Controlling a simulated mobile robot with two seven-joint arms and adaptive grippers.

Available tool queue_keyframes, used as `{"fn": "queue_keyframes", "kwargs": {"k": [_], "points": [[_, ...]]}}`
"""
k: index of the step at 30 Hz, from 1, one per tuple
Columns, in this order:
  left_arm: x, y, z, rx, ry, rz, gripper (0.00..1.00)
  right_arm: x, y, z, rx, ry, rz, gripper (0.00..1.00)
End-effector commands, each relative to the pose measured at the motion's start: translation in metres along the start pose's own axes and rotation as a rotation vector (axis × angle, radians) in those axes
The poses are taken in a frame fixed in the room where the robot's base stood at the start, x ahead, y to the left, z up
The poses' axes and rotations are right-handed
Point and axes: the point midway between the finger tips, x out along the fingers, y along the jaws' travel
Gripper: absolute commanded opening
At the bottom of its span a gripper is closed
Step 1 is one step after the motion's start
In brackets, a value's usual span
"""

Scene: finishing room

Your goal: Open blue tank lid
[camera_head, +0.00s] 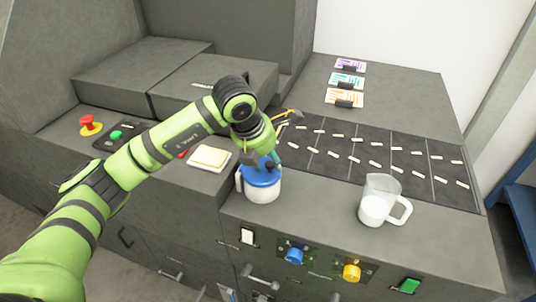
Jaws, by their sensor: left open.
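The blue tank lid (258,178) sits on top of a white tank (264,192) near the front edge of the grey counter. The lid looks seated, with a dark knob on it partly hidden by my gripper. My left gripper (277,150) is open just above the lid. Its fingers spread around and above the knob, but I cannot tell whether they touch it. My green left arm comes in from the lower left and hides part of the counter. My right gripper is not in view.
A clear measuring jug (375,203) with white contents stands to the right. Behind it is a dark mat (400,180) with several small white pieces.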

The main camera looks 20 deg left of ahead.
Motion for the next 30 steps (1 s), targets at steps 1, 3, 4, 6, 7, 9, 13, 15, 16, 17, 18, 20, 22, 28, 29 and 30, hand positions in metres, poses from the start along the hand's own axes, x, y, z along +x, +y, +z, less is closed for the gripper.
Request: {"fn": "queue_keyframes", "kwargs": {"k": [1,3,4,6,7,9,13,15,16,17,18,20,22,28,29,30], "points": [[0.003,-0.001,0.0,0.0,0.002,-0.001,0.48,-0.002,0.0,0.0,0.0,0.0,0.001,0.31],[0.005,-0.001,0.0,0.001,-0.001,-0.001,0.48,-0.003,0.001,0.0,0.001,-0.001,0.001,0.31],[0.006,-0.001,0.0,0.002,-0.001,-0.001,0.48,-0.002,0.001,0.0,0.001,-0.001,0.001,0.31],[0.006,-0.001,0.0,0.002,-0.002,-0.001,0.48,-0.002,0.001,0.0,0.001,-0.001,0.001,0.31],[0.006,-0.001,0.0,0.002,-0.002,-0.001,0.48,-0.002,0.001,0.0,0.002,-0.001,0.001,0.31],[0.006,-0.001,0.0,0.002,-0.002,-0.001,0.48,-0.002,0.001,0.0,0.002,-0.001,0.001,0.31],[0.006,-0.001,0.0,0.002,-0.002,-0.001,0.08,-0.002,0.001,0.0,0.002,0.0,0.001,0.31],[0.006,-0.001,0.0,0.002,-0.002,-0.002,0.0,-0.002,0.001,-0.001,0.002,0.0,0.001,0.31],[0.006,-0.001,0.0,0.002,-0.002,-0.002,0.0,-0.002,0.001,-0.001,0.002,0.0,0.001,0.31],[0.006,-0.001,0.0,0.002,-0.002,-0.002,0.0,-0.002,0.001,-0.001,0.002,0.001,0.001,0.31],[0.006,-0.001,0.0,0.002,-0.002,-0.002,0.0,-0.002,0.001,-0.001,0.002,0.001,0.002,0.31],[0.006,-0.001,0.0,0.002,-0.003,-0.002,0.0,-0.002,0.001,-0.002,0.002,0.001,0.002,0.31],[0.006,-0.001,0.0,0.002,-0.004,-0.002,0.0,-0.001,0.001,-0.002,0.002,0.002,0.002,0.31],[0.004,0.002,0.0,-0.011,-0.017,-0.028,0.0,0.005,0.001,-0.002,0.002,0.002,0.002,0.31],[0.004,0.002,0.0,-0.014,-0.021,-0.038,0.0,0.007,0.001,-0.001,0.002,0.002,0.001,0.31],[0.003,0.003,0.0,-0.02,-0.028,-0.051,0.0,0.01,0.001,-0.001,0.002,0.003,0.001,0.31]]}}
